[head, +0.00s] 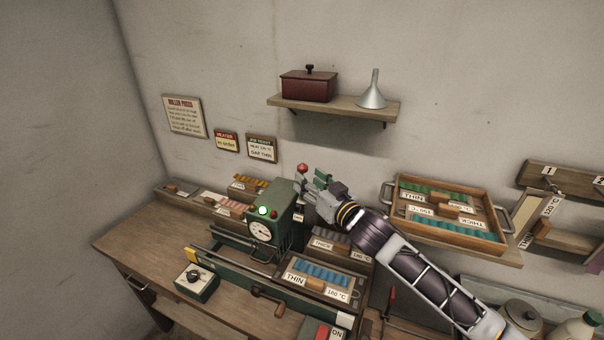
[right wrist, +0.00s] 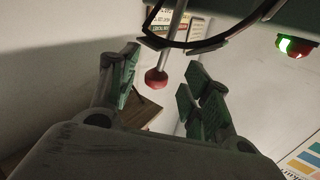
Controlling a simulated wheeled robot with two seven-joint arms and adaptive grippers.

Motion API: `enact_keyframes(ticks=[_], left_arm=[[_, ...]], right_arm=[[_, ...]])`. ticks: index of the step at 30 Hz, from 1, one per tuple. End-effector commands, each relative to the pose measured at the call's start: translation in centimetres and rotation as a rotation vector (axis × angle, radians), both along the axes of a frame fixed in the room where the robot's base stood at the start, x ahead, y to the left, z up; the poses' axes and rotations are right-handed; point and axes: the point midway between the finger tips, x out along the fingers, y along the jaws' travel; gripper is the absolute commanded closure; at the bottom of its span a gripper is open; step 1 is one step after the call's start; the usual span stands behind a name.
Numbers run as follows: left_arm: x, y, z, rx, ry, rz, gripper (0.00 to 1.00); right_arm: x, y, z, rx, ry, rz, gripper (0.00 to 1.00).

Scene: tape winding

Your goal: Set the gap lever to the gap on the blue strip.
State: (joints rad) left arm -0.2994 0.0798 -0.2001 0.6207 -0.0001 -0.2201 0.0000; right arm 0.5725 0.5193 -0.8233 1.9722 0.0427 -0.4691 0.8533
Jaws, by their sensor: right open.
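The gap lever shows as a red ball knob (head: 303,168) behind the green winding machine (head: 284,196). In the right wrist view the red knob (right wrist: 156,79) sits at the end of a pale rod, between the fingers in the picture; I cannot tell its depth and no contact shows. My right gripper (head: 318,188) is open beside the machine, its fingers (right wrist: 160,76) spread. The blue strip (head: 322,271) lies in a tray in front of the machine, with labels reading THIN (head: 294,280) and apparently 180 °C (head: 338,294). My left gripper is out of view.
A green light (head: 263,210) is lit above the machine's dial (head: 260,230). A wooden tray of green strips (head: 450,187) stands to the right. A crank handle (head: 267,301) and a black knob box (head: 196,281) are in front. A shelf (head: 333,106) hangs above.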

Motion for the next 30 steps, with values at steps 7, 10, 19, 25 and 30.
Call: enact_keyframes(ticks=[7,10,19,25,30], left_arm=[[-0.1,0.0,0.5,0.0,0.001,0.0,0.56],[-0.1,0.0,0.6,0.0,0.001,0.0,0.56],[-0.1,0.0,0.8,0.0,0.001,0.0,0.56],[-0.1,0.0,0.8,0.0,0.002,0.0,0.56],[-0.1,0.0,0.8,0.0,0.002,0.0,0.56]], right_arm=[[1.8,1.5,0.1,0.0,-0.002,0.001,0.52],[2.4,1.9,0.1,-0.001,-0.001,0.001,0.52],[3.4,2.7,0.0,-0.001,-0.001,0.001,0.52],[3.4,2.8,0.0,-0.001,-0.001,0.001,0.52],[3.4,2.8,0.0,-0.001,-0.001,0.001,0.59]])
